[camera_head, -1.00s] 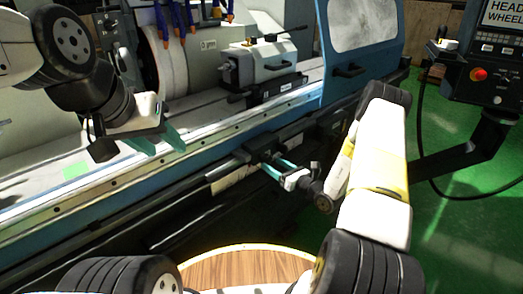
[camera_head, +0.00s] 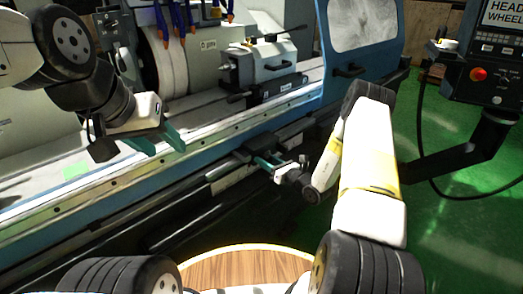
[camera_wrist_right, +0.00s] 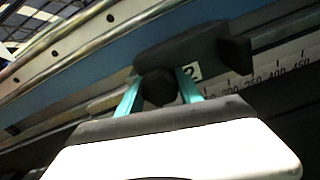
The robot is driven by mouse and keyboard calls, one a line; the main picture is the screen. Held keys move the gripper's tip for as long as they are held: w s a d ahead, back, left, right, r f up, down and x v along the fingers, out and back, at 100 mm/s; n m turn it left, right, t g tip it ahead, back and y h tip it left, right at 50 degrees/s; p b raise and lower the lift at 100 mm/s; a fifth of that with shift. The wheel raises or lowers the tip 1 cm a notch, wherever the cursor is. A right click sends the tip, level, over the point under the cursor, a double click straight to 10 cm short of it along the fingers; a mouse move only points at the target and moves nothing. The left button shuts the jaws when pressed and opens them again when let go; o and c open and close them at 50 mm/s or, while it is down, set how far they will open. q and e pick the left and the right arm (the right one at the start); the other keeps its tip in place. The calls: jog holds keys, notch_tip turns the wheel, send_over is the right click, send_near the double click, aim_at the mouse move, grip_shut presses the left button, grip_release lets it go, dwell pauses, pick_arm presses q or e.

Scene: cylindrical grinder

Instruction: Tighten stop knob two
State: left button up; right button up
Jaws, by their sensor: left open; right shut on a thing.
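Stop knob two (camera_wrist_right: 158,88) is a dark round knob under a black stop block (camera_wrist_right: 190,50) in the right wrist view. A white label with a "2" (camera_wrist_right: 193,71) is beside it. My right gripper (camera_wrist_right: 157,90) has its teal fingers on either side of the knob, shut on it. In the head view my right gripper (camera_head: 267,162) is at the rail on the machine's front, where the knob is too small and dark to make out. My left gripper (camera_head: 160,143) is open and empty above the machine's bed edge, well away from the knob.
A scale strip (camera_wrist_right: 275,75) with numbers runs along the rail to the right of the block. The grinder's blue door (camera_head: 362,45) is at the back right. A control panel (camera_head: 483,70) stands further right. The green floor (camera_head: 460,225) is open at the right.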

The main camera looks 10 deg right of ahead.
jog(key=shift+m, duration=0.4)
jog(key=m, duration=0.3)
jog(key=shift+d+m, duration=0.1)
jog(key=shift+m, duration=0.3)
jog(key=m, duration=1.3)
jog(key=shift+m, duration=0.4)
jog(key=o, duration=1.4)
